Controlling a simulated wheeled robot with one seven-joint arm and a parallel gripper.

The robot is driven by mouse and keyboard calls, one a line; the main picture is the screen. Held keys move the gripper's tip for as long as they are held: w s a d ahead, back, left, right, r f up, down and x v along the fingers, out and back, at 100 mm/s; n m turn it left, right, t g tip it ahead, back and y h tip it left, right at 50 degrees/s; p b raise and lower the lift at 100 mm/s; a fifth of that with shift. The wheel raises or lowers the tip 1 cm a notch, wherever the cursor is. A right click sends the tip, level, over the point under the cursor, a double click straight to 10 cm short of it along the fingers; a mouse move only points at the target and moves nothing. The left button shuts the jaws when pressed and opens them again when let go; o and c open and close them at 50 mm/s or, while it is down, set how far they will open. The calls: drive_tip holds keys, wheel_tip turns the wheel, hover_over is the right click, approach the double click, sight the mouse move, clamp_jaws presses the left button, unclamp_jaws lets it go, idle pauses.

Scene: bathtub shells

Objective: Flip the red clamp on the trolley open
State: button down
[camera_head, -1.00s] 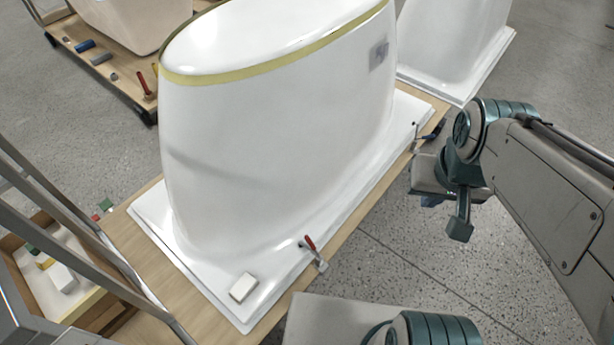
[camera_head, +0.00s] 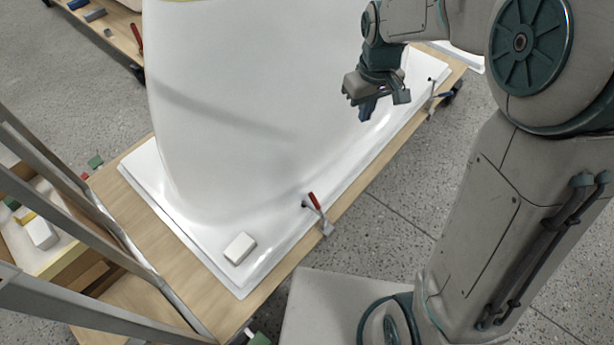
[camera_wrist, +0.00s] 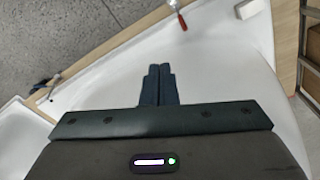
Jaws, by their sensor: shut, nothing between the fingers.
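The red clamp (camera_head: 315,203) sits on the near long edge of the trolley (camera_head: 165,240), over the white rim of the tub shell (camera_head: 235,120). Its red handle slants up and to the left from a metal base. It also shows at the top of the wrist view (camera_wrist: 181,16). My gripper (camera_head: 368,108) hangs above the shell's rim, up and to the right of the clamp and well apart from it. In the wrist view its two dark fingers (camera_wrist: 158,72) are together with nothing between them.
A white block (camera_head: 240,248) lies on the rim left of the clamp. A metal frame (camera_head: 100,220) and a crate stand at left. Grey floor is free beyond the trolley's right side.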

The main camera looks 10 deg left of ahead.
drive_tip(key=w+a+f+n+b, duration=0.2)
drive_tip(key=a+f+b, duration=0.2)
drive_tip(key=f, duration=0.7)
drive_tip(key=w+a+f+n+g+b, duration=0.1)
drive_tip(key=a+f+b, duration=0.3)
drive_tip(key=a+f, duration=0.4)
drive_tip(key=w+a+f+n+g+b, duration=0.1)
drive_tip(key=w+a+f+n+b, duration=0.2)
drive_tip(key=f, duration=1.2)
drive_tip(key=a+n+b, duration=0.1)
drive_tip(key=a+b, duration=0.1)
drive_tip(key=a, duration=0.1)
drive_tip(key=shift+w+a+f+h, duration=0.25)
drive_tip(key=shift+f+h, duration=0.05)
drive_tip(key=shift+f, duration=0.05)
wheel_tip(320, 180, down, 10)
drive_tip(key=s+b, duration=0.1)
drive_tip(key=b, duration=0.3)
drive_tip(key=shift+s+d+r+b, duration=0.2)
drive_tip(key=shift+d+r, duration=0.1)
drive_tip(key=shift+d, duration=0.35)
drive_tip(key=shift+s+d+r+b, duration=0.2)
drive_tip(key=shift+d+r+b, duration=0.05)
drive_tip(key=shift+d, duration=0.45)
drive_tip(key=shift+s+d+r+b, duration=0.2)
drive_tip(key=shift+d+r, duration=0.1)
drive_tip(key=shift+d, duration=0.35)
drive_tip(key=shift+r, duration=0.1)
